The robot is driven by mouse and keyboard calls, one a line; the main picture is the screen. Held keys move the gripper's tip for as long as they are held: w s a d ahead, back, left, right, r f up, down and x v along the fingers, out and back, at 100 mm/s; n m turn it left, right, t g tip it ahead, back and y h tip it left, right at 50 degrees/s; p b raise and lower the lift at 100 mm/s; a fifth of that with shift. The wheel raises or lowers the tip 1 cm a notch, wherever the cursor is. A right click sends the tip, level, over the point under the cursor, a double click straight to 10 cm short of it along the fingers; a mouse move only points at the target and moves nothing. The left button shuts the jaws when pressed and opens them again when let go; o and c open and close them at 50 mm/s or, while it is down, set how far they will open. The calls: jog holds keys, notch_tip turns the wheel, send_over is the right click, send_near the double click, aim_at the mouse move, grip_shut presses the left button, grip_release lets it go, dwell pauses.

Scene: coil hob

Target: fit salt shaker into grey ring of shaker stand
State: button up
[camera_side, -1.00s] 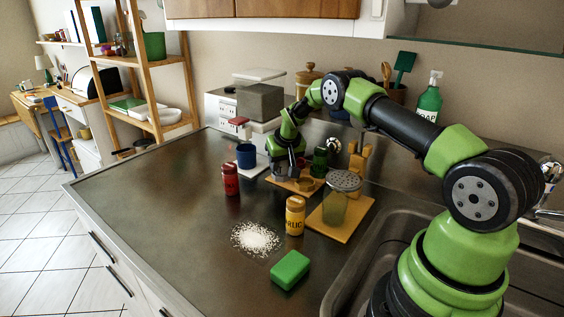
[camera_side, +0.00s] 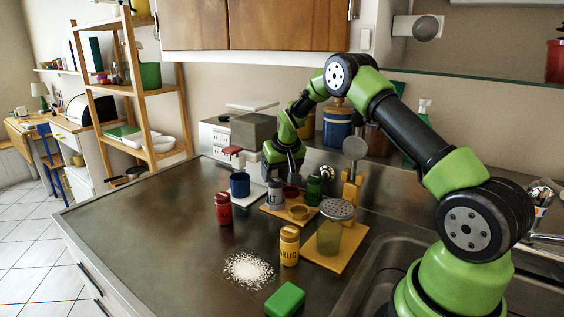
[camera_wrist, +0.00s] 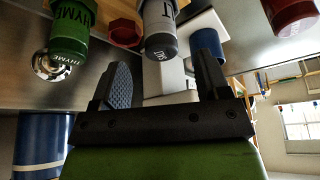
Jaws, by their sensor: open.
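The grey salt shaker (camera_side: 275,191) stands upright at the back left corner of the wooden shaker stand (camera_side: 271,209). In the wrist view the salt shaker (camera_wrist: 160,28) has part of its label showing, and its base is cut off by the frame. The grey ring cannot be made out at its base, so I cannot tell how fully it is seated. My gripper (camera_side: 284,168) is open and empty, just behind and above the shaker. Its two fingers (camera_wrist: 163,85) are spread apart, with the shaker beyond their tips.
The stand also holds a green thyme shaker (camera_side: 313,190), an empty red ring (camera_side: 291,192) and an empty yellow ring (camera_side: 299,212). A blue mug (camera_side: 240,185), red shaker (camera_side: 223,209), yellow shaker (camera_side: 289,246) and glass shaker (camera_side: 330,236) stand nearby. Spilled white grains (camera_side: 248,270) lie in front.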

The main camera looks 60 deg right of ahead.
jog(key=s+a+r+n+t+y, duration=0.1)
jog(key=s+a+r, duration=0.5)
jog(key=a+r, duration=0.3)
jog(key=s+a+r+t+y, duration=0.1)
jog(key=s+a+r, duration=0.45)
jog(key=r, duration=0.55)
jog(key=s+a+y, duration=0.1)
jog(key=s+a, duration=0.3)
jog(key=s, duration=0.4)
jog(key=s+a+n+t+y, duration=0.1)
jog(key=s+a, duration=0.4)
jog(key=s, duration=0.2)
jog(key=shift+s+r, duration=0.2)
jog(key=shift+s, duration=0.15)
